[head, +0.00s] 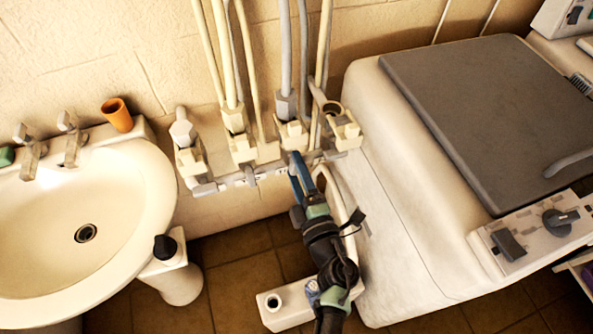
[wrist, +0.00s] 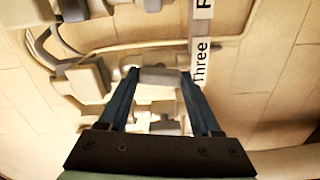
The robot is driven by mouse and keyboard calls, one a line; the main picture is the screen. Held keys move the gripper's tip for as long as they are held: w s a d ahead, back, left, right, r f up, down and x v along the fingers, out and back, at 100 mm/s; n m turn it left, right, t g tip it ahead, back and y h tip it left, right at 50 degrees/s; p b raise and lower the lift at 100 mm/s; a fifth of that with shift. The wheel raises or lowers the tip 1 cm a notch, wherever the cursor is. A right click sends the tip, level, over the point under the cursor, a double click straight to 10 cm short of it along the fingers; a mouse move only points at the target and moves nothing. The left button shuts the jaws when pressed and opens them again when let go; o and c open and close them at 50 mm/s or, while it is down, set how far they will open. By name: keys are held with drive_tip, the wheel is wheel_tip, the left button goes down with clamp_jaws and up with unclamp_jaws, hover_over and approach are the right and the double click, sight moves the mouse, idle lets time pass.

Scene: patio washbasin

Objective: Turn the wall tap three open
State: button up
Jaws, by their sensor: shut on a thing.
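Several wall taps sit in a row on a pipe in the head view. The third from the left (head: 292,132) is tap three, with my gripper (head: 296,160) reaching up just below it. In the wrist view, my gripper (wrist: 159,78) has its blue fingers on either side of a small grey handle (wrist: 160,75), shut on it. A white label reading "Three" (wrist: 201,68) is beside the right finger. The handle lies crosswise between the fingertips. In the head view the fingers and arm hide the handle, and I cannot tell how far it is turned.
A white washbasin (head: 150,190) with an orange cup (head: 117,115) on its rim is at the left. A white machine with a grey lid (head: 490,110) stands close at the right. Vertical pipes (head: 284,50) rise above the taps. Tiled floor (head: 235,280) shows below.

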drive_tip(key=shift+n, duration=0.9)
drive_tip(key=o, duration=1.4)
drive_tip(key=b+v, duration=0.1)
drive_tip(key=v, duration=1.2)
